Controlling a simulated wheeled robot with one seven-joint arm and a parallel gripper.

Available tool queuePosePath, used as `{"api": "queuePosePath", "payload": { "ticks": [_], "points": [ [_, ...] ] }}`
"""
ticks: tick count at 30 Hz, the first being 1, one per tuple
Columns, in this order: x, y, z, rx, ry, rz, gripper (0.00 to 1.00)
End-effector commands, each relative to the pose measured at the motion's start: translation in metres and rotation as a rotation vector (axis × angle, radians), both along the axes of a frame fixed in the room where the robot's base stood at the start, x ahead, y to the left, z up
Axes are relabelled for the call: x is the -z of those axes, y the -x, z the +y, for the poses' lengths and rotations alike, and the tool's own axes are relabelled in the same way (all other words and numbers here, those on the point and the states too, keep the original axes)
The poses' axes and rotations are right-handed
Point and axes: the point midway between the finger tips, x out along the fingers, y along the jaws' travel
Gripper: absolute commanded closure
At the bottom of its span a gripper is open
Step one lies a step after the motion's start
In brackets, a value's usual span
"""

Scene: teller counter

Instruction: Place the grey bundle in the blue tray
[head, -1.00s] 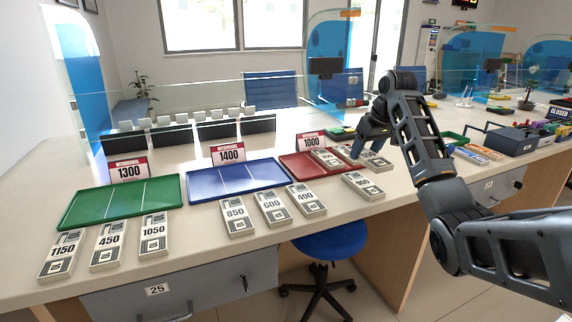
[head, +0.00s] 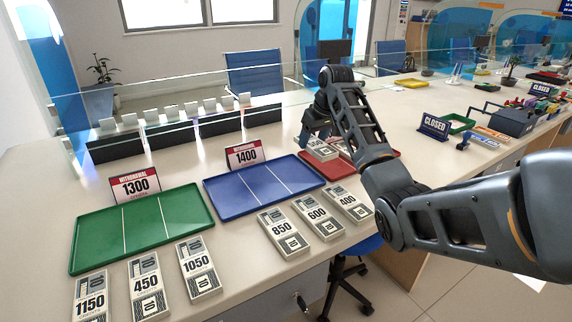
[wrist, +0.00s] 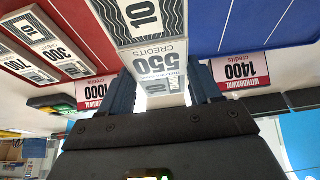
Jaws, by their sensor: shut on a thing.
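My gripper (head: 318,136) is shut on a grey-and-white bundle marked 550 (wrist: 160,55). In the wrist view, the bundle sits between the two dark fingers. In the head view, this bundle (head: 318,149) shows under my gripper, by the left part of the red tray (head: 311,171). The blue tray (head: 233,208) lies just left of it, empty, with two white divider lines and a 1400 withdrawal sign (head: 243,154) behind it. The blue tray also shows at the right of the wrist view (wrist: 265,25). My arm hides much of the red tray in the head view.
Bundles marked 850 (head: 283,232), 600 (head: 317,217) and 400 (head: 347,203) lie in front of the trays. The empty green tray (head: 98,235) is at left, with several bundles before it. A glass screen (head: 150,92) and dark boxes stand behind.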

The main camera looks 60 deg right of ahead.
Motion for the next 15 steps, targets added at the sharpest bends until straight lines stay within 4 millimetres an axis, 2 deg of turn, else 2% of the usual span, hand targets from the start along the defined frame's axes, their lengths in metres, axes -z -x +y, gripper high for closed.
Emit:
{"api": "queuePosePath", "payload": {
  "ticks": [7,12,15],
  "points": [
    [0.03,-0.041,0.03,-0.004,0.001,0.002,0.74],
    [0.041,-0.057,0.04,-0.001,0.001,0.001,0.74],
    [0.044,-0.059,0.042,0.0,0.001,0.0,0.74]
  ]
}}
